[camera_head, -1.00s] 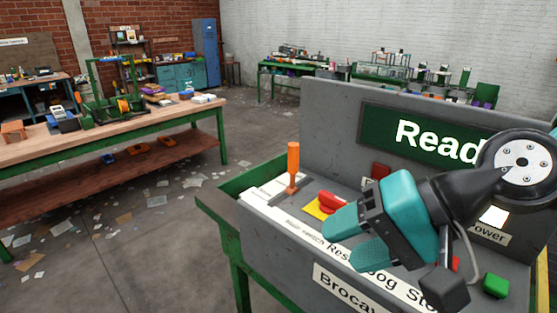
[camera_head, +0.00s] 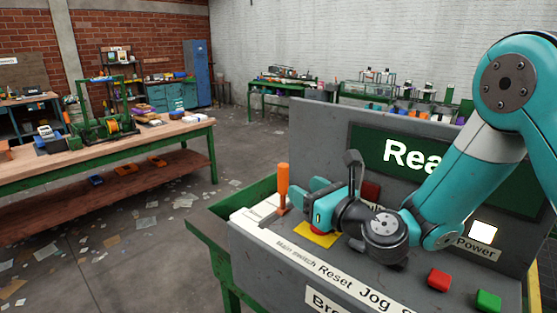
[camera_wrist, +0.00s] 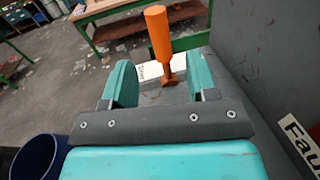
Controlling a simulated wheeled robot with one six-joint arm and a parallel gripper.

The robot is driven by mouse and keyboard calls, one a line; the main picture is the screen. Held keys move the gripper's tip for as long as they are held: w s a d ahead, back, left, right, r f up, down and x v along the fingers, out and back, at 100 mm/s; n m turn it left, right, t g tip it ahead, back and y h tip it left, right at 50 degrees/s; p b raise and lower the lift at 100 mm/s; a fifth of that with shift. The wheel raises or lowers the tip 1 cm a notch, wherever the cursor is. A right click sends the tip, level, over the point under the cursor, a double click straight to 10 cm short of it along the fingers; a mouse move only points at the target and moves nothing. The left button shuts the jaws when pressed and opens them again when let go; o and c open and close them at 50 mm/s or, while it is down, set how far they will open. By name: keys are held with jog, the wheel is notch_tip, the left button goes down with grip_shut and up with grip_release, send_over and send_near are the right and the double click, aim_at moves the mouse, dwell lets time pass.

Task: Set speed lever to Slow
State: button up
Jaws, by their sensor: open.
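The speed lever, with an orange handle (camera_head: 283,183), stands near upright at the left end of the grey console (camera_head: 262,262). My gripper (camera_head: 301,197) is low over the console just right of the lever, its jaws pointing left toward it. In the wrist view the lever (camera_wrist: 160,38) appears just beyond the tips and lined up with the gap between the open teal jaws (camera_wrist: 159,80). The gap holds nothing. A white label (camera_wrist: 147,72) lies by the lever base; its text is too small to read.
A red button on a yellow plate (camera_head: 318,238) sits under my gripper, partly hidden. A red button (camera_head: 438,279) and a green button (camera_head: 488,301) are at the console's right. The raised back panel (camera_head: 318,130) stands behind. Open floor lies left of the console.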

aim_at(287, 178)
jog(key=p+x, duration=0.5)
jog(key=x, duration=0.4)
jog(key=shift+a+r, duration=0.1)
jog(key=shift+w+a, duration=0.2)
jog(key=shift+w, duration=0.1)
jog(key=shift+c, duration=0.5)
grip_shut()
